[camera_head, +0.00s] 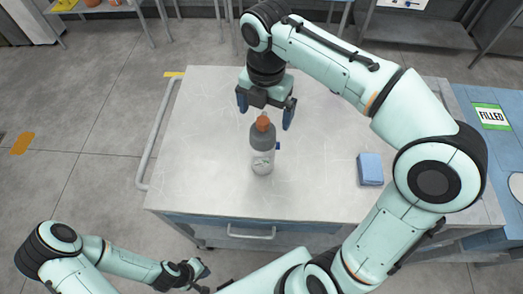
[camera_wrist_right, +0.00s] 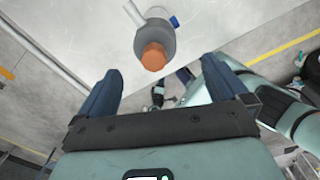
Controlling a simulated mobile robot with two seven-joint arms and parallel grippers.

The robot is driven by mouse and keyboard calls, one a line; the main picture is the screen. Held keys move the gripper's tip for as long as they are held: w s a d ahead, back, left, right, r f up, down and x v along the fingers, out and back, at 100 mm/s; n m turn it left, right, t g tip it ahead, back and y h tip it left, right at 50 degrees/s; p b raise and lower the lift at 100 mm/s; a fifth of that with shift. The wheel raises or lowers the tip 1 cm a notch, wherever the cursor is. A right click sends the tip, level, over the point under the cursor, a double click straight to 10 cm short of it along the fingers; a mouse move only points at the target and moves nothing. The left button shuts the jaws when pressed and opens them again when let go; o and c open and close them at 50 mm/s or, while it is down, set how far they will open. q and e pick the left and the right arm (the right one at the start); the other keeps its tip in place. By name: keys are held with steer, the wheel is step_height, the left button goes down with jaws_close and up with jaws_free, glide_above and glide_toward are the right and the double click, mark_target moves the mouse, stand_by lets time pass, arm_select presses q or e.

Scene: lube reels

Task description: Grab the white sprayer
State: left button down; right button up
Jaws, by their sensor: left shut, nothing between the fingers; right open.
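The sprayer (camera_head: 262,148) stands upright on the white cart top, with an orange cap, a grey upper part and a white lower part. In the right wrist view the sprayer (camera_wrist_right: 158,38) shows its orange cap toward me, ahead of the gap between the fingers. My right gripper (camera_head: 266,112) is open and empty just behind the sprayer in the head view. Its two dark blue fingers (camera_wrist_right: 163,75) are spread apart in the wrist view, and the sprayer is not between them. My left gripper (camera_head: 203,278) is shut and empty, low at the front, off the cart.
The cart top (camera_head: 205,130) is mostly clear. A blue box (camera_head: 370,169) lies at its right side. A rail (camera_head: 158,135) runs along the left edge. A blue table with a green "FILLED" sign (camera_head: 491,116) adjoins at the right. Shelves stand at the back.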

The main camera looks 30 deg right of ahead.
mark_target(264, 121)
step_height(264, 121, down, 3)
steer(key=shift+f, duration=0.1)
steer(key=shift+w+f, duration=0.2)
steer(key=shift+f, duration=0.25)
step_height(264, 121, down, 5)
steer(key=shift+w+r+b, duration=0.1)
steer(key=shift+w+b, duration=0.05)
steer(key=shift+b, duration=0.35)
jaws_close()
steer(key=shift+r, duration=0.1)
